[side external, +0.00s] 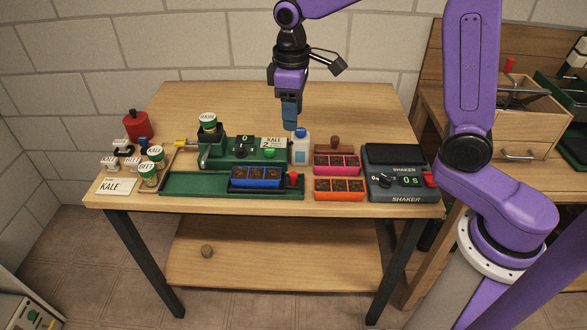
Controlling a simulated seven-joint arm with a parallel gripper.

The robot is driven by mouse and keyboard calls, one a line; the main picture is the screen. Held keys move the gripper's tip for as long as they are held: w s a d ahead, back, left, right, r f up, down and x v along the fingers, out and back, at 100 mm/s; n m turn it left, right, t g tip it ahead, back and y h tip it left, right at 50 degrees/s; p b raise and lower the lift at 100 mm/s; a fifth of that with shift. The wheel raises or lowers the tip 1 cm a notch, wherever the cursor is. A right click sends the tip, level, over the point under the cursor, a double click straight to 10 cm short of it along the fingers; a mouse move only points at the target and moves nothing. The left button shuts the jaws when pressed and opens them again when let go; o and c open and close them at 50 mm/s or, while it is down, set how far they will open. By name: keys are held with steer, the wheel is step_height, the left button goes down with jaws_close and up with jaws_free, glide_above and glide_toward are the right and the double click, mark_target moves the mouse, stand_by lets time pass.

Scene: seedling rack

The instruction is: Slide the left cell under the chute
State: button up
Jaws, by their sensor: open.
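A blue tray (256,183) with several soil-filled cells sits on the right part of a long green track (190,185). Its left cell (240,173) lies to the right of the grey chute (203,158), not beneath it. The chute is at the left end of a green seeder (240,150), with a jar (208,121) on top. My gripper (290,127) points down in the air behind the tray, near a white bottle (301,148). It is open with nothing visible in it; the gap between the fingers is hard to see from here.
Pink (336,171) and orange (339,196) trays and a dark shaker (398,193) stand to the right. Labelled jars (148,174), a KALE card (116,186) and a red container (137,126) are at the left. A red knob (293,179) is at the track's right end. The table's back is clear.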

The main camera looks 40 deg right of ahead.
mark_target(293, 174)
steer(key=f, duration=1.7)
steer(key=shift+w+d+f, duration=0.15)
steer(key=shift+w+d, duration=0.05)
steer(key=shift+d, duration=0.1)
steer(key=shift+c, duration=0.3)
jaws_close()
